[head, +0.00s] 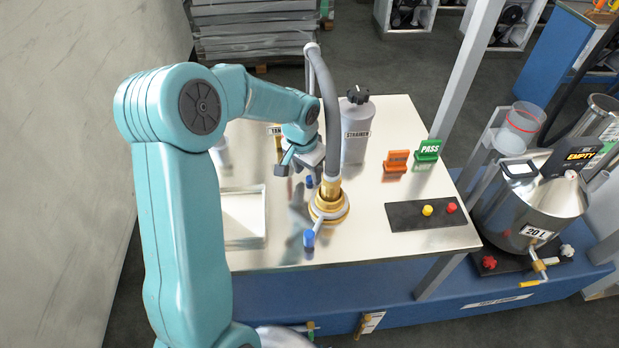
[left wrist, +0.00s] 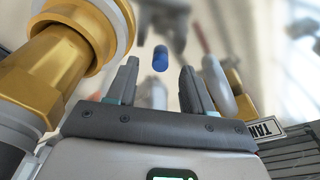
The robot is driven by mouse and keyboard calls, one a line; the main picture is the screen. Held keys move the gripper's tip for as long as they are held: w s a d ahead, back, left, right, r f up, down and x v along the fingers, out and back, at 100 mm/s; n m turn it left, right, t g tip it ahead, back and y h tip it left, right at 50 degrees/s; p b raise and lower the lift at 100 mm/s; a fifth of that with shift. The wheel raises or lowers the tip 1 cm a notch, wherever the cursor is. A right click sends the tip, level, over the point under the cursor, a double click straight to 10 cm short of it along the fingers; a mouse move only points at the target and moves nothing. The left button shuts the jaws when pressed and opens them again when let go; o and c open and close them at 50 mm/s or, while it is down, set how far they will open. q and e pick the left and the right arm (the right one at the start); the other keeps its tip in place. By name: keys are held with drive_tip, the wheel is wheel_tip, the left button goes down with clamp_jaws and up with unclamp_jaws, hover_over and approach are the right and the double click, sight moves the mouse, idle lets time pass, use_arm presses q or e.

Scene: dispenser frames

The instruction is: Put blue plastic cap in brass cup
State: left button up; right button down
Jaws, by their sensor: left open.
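A small blue plastic cap (head: 309,181) is on the white table just below my left gripper (head: 301,172). In the left wrist view the cap (left wrist: 160,57) lies ahead, between the lines of the two fingers (left wrist: 159,72). The fingers are apart and nothing is between them. A brass piece (head: 279,144) with a label starting "TA" stands behind the gripper, partly hidden; it also shows at right in the left wrist view (left wrist: 236,92). My right gripper is not in view.
A brass fitting (head: 329,207) with a grey hose and blue-tipped lever (head: 309,238) stands close right of the gripper. A grey bottle (head: 355,130), orange and green signs, and a black mat (head: 405,219) with yellow and red knobs are to the right.

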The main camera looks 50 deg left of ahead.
sight(308, 179)
use_arm(q)
drive_tip(key=shift+w+a+f, duration=0.1)
drive_tip(key=shift+w+f, duration=0.15)
drive_tip(key=shift+f, duration=0.8)
drive_tip(key=shift+s, duration=0.1)
drive_tip(key=shift+c, duration=0.6)
clamp_jaws()
drive_tip(key=shift+r, duration=0.15)
wheel_tip(308, 179, up, 20)
